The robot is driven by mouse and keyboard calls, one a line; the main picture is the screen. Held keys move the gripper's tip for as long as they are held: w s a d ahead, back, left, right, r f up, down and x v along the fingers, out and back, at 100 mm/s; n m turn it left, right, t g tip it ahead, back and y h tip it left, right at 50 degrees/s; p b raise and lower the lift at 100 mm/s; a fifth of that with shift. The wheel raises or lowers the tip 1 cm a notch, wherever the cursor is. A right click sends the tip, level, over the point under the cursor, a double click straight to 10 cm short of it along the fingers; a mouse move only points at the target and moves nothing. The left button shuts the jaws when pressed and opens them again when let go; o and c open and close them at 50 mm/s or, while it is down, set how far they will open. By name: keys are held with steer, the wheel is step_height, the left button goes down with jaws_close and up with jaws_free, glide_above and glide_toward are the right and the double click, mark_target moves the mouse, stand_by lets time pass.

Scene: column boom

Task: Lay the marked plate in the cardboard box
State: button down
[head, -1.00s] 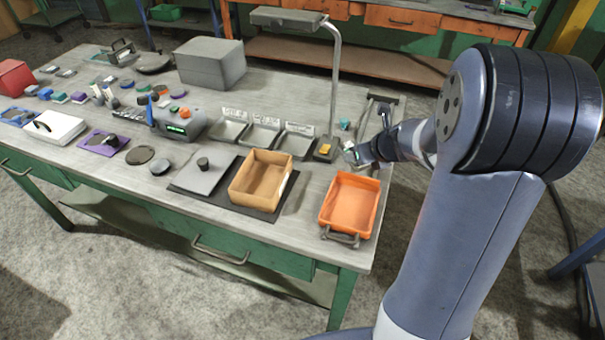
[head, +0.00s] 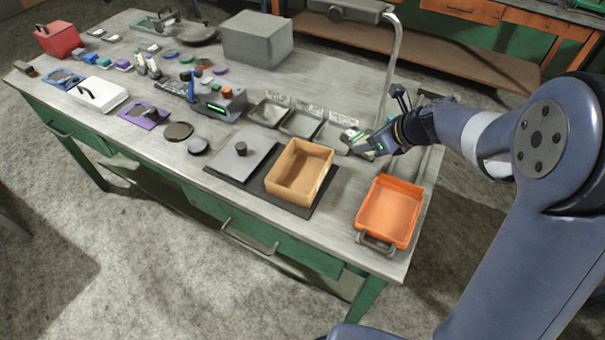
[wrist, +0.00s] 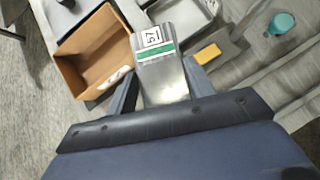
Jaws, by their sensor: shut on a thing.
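The marked plate (wrist: 157,53) is a silver metal plate with a black-and-white mark and a green stripe. My gripper (wrist: 162,82) is shut on it, with a finger at each side and the marked end sticking out ahead. In the head view my gripper (head: 366,148) is above the back right part of the bench, right of and behind the cardboard box. The cardboard box (head: 286,192) is open-topped and looks empty, standing on a dark mat. In the wrist view the box (wrist: 66,62) lies left of the plate, apart from it.
An orange tray (head: 376,238) stands right of the box. A grey lidded plate (head: 228,160) lies left of it. Grey bins (head: 302,124) with labels are behind the box. A lamp post (head: 388,75) rises behind my gripper. An orange-yellow block (wrist: 208,54) is right of the plate.

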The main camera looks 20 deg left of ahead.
steer(key=s+a+n+g, duration=0.35)
steer(key=s+a, duration=0.35)
steer(key=a, duration=0.6)
steer(key=n, duration=0.1)
glide_above(297, 175)
steer(key=d, duration=0.3)
steer(key=shift+y, duration=0.4)
step_height(297, 175, down, 4)
steer(key=shift+a+f, duration=0.15)
steer(key=shift+f, duration=0.05)
steer(key=shift+s+f, duration=0.2)
steer(key=shift+f, duration=2.2)
steer(key=c, duration=0.9)
jaws_free()
steer(key=shift+f, duration=0.15)
steer(key=shift+c, duration=0.2)
steer(key=o, duration=0.3)
steer(key=shift+w, duration=0.1)
steer(key=shift+r, duration=0.2)
steer(key=v, duration=1.2)
